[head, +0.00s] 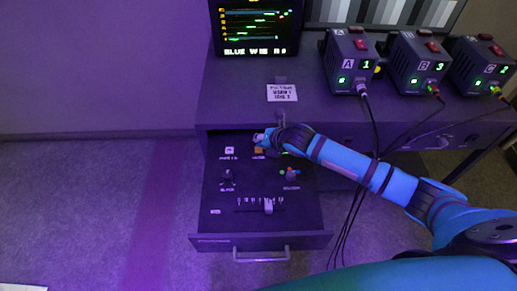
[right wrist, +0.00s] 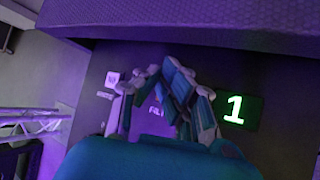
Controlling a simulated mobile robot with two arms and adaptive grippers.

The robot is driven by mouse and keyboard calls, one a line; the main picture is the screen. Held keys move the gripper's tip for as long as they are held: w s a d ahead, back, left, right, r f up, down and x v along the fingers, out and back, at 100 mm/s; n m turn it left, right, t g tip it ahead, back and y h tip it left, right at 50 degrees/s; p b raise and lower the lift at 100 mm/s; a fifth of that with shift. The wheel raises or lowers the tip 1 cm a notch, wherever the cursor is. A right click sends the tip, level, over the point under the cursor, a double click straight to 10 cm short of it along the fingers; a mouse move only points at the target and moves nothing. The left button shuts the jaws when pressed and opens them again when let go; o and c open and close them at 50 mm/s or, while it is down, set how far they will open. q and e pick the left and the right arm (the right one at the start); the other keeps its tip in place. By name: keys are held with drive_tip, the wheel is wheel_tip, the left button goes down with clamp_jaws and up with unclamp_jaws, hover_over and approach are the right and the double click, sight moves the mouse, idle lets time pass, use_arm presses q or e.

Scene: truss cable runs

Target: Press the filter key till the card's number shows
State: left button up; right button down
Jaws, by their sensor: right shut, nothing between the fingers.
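The open drawer (head: 212,205) below the desk holds the control panel. My right gripper (head: 262,138) is shut and empty, low over the panel's back row. In the right wrist view its fingers (right wrist: 160,80) cover the spot above a partly hidden label (right wrist: 156,111); the key there is hidden, so contact cannot be told. An orange key (head: 259,152) shows just beside the gripper in the head view. A white card (head: 282,92) on the desk front has print too small to read surely. My left gripper is not in view.
A white key (head: 229,150) sits left of the gripper. A slider (head: 268,206) and knobs stand nearer the drawer handle (head: 262,255). Boxes A (head: 350,62), B (head: 417,60) and another (head: 480,62) stand above, their cables hanging near my right arm.

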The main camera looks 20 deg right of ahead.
drive_tip(key=shift+f, duration=0.1)
drive_tip(key=shift+f, duration=0.3)
drive_tip(key=shift+f, duration=0.45)
idle(0.8)
drive_tip(key=shift+r+p, duration=0.85)
wheel_tip(320, 180, up, 5)
drive_tip(key=p, duration=0.5)
